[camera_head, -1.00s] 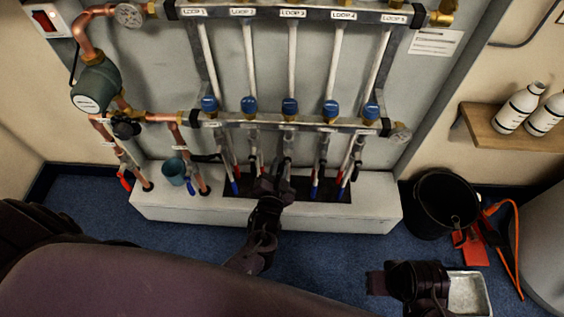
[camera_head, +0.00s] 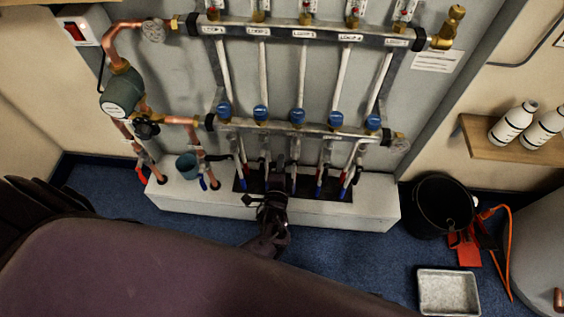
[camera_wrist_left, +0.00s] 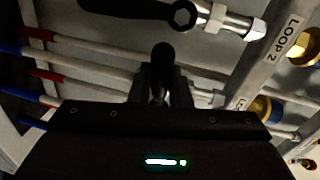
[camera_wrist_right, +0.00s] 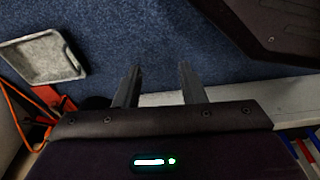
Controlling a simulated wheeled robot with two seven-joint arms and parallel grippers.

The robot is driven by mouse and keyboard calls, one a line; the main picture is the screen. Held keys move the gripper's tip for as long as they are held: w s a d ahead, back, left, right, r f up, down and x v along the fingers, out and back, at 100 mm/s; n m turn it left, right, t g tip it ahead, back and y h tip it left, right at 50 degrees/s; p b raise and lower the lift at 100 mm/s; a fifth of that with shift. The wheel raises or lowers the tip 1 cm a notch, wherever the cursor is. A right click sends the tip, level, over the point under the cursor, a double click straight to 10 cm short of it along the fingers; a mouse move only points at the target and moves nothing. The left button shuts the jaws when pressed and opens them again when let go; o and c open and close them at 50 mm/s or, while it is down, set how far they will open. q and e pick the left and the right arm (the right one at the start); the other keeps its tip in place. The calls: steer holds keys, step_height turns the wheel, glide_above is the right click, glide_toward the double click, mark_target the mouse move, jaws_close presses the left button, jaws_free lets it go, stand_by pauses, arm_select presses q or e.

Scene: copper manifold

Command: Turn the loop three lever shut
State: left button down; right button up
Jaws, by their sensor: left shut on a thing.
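The copper manifold's lower bar (camera_head: 285,128) shows in the head view, with blue-capped valves and pipes dropping to a dark slot. The loop three label (camera_head: 303,34) is on the upper bar. My left gripper (camera_head: 276,182) is low in front of the pipes near loop three, where the head view hides its jaws. In the left wrist view its fingers (camera_wrist_left: 161,84) are shut on a dark rounded lever (camera_wrist_left: 162,56), seen nearly end-on, apparently the loop three lever. A black lever (camera_wrist_left: 150,10) lies beside the loop 2 label (camera_wrist_left: 286,36). My right gripper (camera_wrist_right: 158,86) is open and empty over the floor.
A white plinth (camera_head: 340,212) runs under the pipes. A small teal cup (camera_head: 186,166) stands on it at left. A black bucket (camera_head: 440,204), orange-red tool (camera_head: 468,246) and grey tray (camera_head: 448,291) are on the blue floor at right. A shelf holds white bottles (camera_head: 513,122).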

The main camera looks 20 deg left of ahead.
arm_select(q)
steer(key=shift+r+m+p, duration=0.25)
steer(key=shift+m+p, duration=0.15)
steer(key=shift+m, duration=0.4)
arm_select(e)
steer(key=shift+s+d+f, duration=0.1)
steer(key=shift+s+f, duration=0.3)
steer(key=shift+s, duration=0.45)
arm_select(q)
steer(key=shift+y, duration=0.3)
arm_select(e)
steer(key=shift+s, duration=0.1)
arm_select(q)
steer(key=c, duration=1.4)
jaws_free()
steer(key=shift+r, duration=0.1)
steer(key=shift+s, duration=0.15)
